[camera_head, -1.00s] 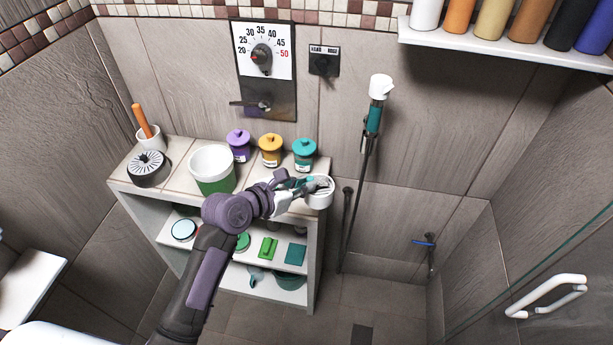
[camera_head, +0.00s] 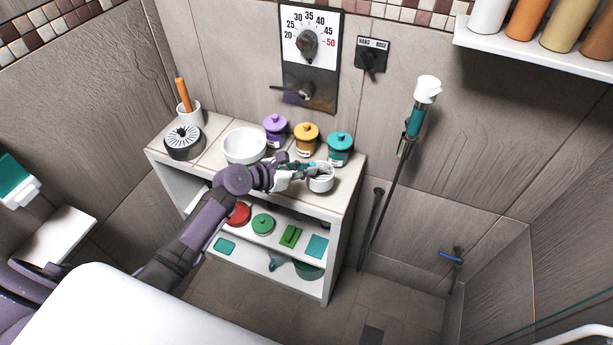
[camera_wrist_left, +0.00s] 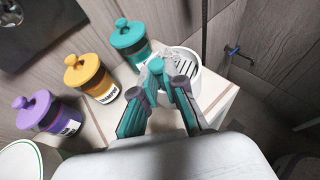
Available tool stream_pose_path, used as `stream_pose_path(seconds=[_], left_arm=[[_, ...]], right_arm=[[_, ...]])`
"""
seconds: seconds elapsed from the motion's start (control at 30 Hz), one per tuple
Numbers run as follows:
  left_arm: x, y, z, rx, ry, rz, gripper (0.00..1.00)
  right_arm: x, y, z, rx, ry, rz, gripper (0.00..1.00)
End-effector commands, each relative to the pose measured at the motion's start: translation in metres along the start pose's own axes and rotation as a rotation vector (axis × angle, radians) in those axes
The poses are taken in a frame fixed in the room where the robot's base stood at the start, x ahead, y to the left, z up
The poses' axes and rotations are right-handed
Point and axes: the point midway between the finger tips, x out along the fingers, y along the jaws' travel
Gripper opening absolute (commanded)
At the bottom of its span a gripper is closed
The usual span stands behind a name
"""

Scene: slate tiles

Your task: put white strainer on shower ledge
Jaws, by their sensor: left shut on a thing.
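The white strainer (camera_head: 321,184) is a small round white cup with a slotted top, near the right front of the tiled shower ledge (camera_head: 212,143). It also shows in the left wrist view (camera_wrist_left: 194,84), just beyond the fingertips. My left gripper (camera_head: 307,172) is shut on the strainer's near rim; its teal fingers (camera_wrist_left: 168,78) come together there in the wrist view. The strainer looks upright, at or just above the ledge top; I cannot tell if it touches. The fingers hide part of it. My right gripper is not in view.
Purple (camera_head: 275,129), orange (camera_head: 306,138) and teal (camera_head: 340,148) lidded jars stand behind the strainer. A white bowl (camera_head: 244,146), a black round item (camera_head: 184,143) and a white cup (camera_head: 190,116) stand further left. A hand shower (camera_head: 416,119) hangs to the right.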

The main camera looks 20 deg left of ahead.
Motion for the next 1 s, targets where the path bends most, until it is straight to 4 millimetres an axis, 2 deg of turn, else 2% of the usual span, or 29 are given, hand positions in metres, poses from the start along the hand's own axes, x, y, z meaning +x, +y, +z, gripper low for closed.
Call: stream_pose_path(seconds=[0.1,0.27,0.73,0.77,0.9,1.0], left_arm=[[0.007,0.000,-0.017,-0.004,0.004,-0.001,0.00],[0.014,0.000,-0.034,-0.002,0.002,0.000,0.00],[0.017,0.000,-0.041,0.000,0.002,0.000,0.00],[0.017,0.000,-0.041,0.000,0.002,0.000,0.12],[0.016,0.000,-0.041,0.000,0.002,0.000,0.35],[0.016,0.000,-0.041,0.000,0.002,0.000,0.35]], right_arm=[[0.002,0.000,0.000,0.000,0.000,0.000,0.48],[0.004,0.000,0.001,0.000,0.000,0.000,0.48],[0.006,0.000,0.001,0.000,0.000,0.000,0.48],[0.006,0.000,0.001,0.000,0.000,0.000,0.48],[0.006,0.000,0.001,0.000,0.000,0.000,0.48],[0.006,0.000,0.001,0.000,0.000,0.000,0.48]])
